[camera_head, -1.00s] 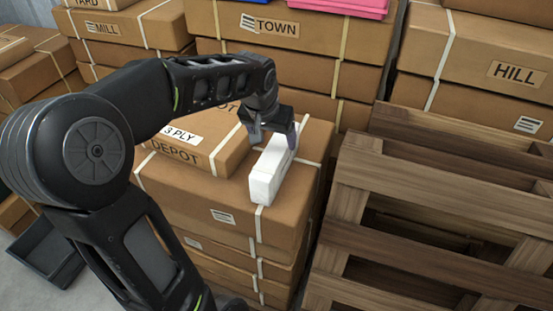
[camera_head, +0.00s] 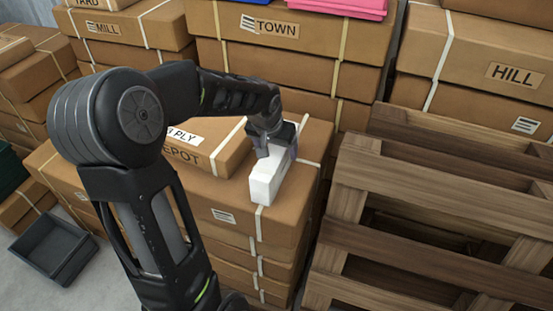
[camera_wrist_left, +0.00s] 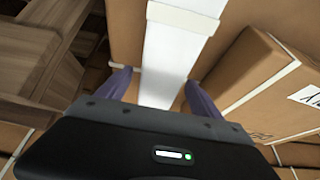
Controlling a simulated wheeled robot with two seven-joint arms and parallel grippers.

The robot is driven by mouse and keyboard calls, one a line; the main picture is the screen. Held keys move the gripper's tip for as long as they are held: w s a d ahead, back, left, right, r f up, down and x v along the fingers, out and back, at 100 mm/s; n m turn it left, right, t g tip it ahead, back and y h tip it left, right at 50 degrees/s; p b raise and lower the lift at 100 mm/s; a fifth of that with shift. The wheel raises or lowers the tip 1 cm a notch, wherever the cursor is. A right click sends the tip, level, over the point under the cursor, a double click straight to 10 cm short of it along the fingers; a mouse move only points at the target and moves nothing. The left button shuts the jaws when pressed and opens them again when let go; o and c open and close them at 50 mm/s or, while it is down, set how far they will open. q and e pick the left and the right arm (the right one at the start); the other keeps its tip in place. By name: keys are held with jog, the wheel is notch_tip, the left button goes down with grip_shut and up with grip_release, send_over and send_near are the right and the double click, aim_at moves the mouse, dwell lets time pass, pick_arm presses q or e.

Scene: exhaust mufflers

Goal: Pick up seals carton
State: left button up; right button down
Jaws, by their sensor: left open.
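The white carton (camera_head: 264,184), which I take to be the seals carton, lies on top of a brown box stack, beside the box marked DEPOT. My left gripper (camera_head: 275,152) is open at its far end, from above. In the left wrist view the white carton (camera_wrist_left: 168,58) runs between the two spread fingers of the left gripper (camera_wrist_left: 158,84), one on each side. I cannot tell whether either finger touches it. The part of the carton under the gripper is hidden. My right gripper is not in view.
The DEPOT box (camera_head: 218,146) is close to the carton's left. Wooden pallets (camera_head: 430,200) stand to the right of the stack. A dark tray (camera_head: 55,248) lies on the floor at left.

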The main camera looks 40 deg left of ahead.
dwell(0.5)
pick_arm(q)
grip_shut()
dwell(0.7)
